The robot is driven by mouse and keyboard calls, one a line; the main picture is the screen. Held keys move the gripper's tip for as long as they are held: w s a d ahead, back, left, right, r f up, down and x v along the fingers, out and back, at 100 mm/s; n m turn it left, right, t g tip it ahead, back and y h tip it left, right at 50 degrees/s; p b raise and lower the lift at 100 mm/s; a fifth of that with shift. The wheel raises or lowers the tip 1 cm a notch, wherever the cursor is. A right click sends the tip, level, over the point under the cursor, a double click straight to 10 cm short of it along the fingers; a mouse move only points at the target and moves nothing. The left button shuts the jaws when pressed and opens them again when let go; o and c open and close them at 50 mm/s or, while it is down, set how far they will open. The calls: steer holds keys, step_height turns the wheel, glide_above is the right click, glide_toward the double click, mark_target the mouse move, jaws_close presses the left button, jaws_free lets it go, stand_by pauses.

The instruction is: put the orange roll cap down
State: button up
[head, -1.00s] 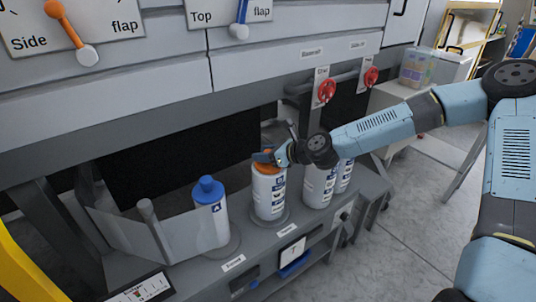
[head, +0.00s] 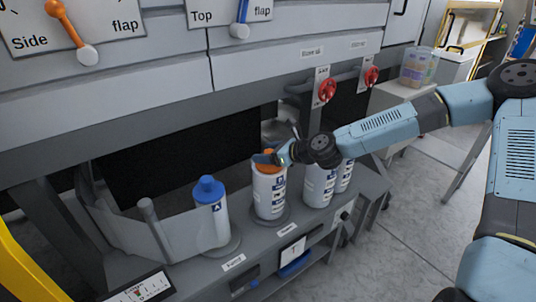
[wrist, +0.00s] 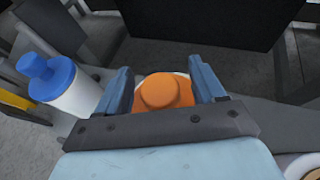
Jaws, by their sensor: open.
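The orange roll cap (head: 266,156) sits on top of a white roll (head: 269,191) that stands upright on the grey shelf. It also shows in the wrist view (wrist: 163,92), in the space between my two fingers. My gripper (head: 266,157) is open at the cap, with one blue finger on each side of it. In the wrist view, my gripper (wrist: 165,82) shows a small gap between the cap's raised knob and each finger. Whether a finger touches the cap's wider rim is hidden.
A white roll with a blue cap (head: 208,189) stands to the left, beside a curved grey guard (head: 160,235). More white rolls (head: 318,185) stand close on the right, under my arm. Red valve handles (head: 327,90) and the machine front are behind.

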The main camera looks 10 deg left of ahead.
steer(key=v, duration=1.1)
steer(key=shift+d, duration=0.1)
steer(key=s+d+f+n+g+h, duration=0.2)
steer(key=s+d+f+n+h, duration=0.2)
steer(key=f+n, duration=0.25)
steer(key=d+n+h, duration=0.5)
steer(key=d+n, duration=0.1)
steer(key=d, duration=0.2)
steer(key=s+d+r+n+t+h, duration=0.1)
steer(key=s+d+r+n+h, duration=0.15)
steer(key=d+r, duration=0.45)
steer(key=s+d+r+n+t+h, duration=0.1)
steer(key=s+d+r+n+h, duration=0.15)
steer(key=d+r, duration=0.45)
steer(key=s+d+r+n+t+y, duration=0.1)
steer(key=s+d+r+n, duration=0.3)
steer(key=s+r, duration=0.9)
steer(key=shift+s+d+r, duration=0.25)
steer(key=shift+d+r, duration=0.3)
steer(key=shift+d, duration=0.3)
